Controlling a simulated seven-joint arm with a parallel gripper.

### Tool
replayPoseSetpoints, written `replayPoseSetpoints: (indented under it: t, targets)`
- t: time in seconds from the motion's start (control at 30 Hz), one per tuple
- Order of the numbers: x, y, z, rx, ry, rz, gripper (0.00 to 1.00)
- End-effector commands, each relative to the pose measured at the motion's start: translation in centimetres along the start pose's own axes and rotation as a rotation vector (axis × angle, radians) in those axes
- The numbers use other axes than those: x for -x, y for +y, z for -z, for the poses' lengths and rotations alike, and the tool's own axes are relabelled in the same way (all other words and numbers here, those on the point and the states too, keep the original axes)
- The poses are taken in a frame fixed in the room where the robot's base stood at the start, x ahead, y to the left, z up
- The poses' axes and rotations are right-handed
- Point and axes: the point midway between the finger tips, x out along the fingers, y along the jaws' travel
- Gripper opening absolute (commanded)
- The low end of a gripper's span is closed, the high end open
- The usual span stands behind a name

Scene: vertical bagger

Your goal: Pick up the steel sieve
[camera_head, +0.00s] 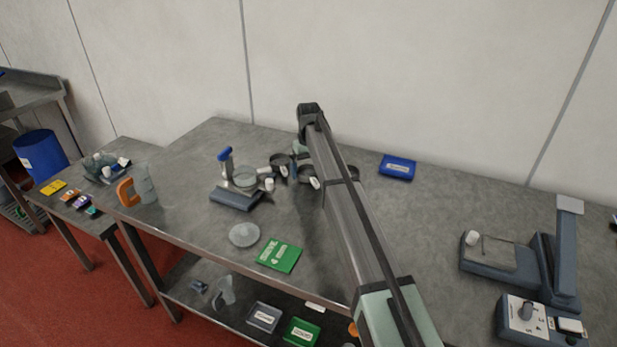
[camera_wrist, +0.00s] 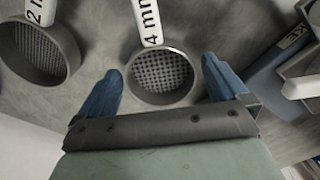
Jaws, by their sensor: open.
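Several round grey sieves with mesh bottoms and white labelled handles are on the steel table. In the wrist view, a sieve marked 4 mm (camera_wrist: 160,76) lies between the two blue fingertips of my open gripper (camera_wrist: 162,68), its handle pointing to the top. I cannot tell whether the fingers touch its rim. A sieve marked 2 mm (camera_wrist: 38,50) is to the left, outside the fingers. In the head view, sieves (camera_head: 280,159) show near the arm's end, and my arm hides part of the group and most of my gripper.
A blue-handled device (camera_head: 237,199) stands left of the sieves. A clear disc (camera_head: 244,235) and a green card (camera_head: 279,256) lie in front. A blue box (camera_head: 397,167) is at the back. A dark scale-like device (camera_head: 489,255) stands right. The table between is clear.

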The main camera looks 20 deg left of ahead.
Motion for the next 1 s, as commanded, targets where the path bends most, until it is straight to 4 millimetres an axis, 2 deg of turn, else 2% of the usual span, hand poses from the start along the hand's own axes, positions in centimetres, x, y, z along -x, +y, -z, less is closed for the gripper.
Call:
replayPoseSetpoints:
  t: [0.2, 0.77, 1.0]
  targets:
    - [-0.08, 0.00, 0.01, 0.000, 0.001, 0.000, 1.00]
    - [-0.05, 0.00, 0.02, 0.000, 0.001, 0.000, 0.46]
    - [0.01, 0.00, 0.03, 0.000, 0.001, 0.000, 0.44]
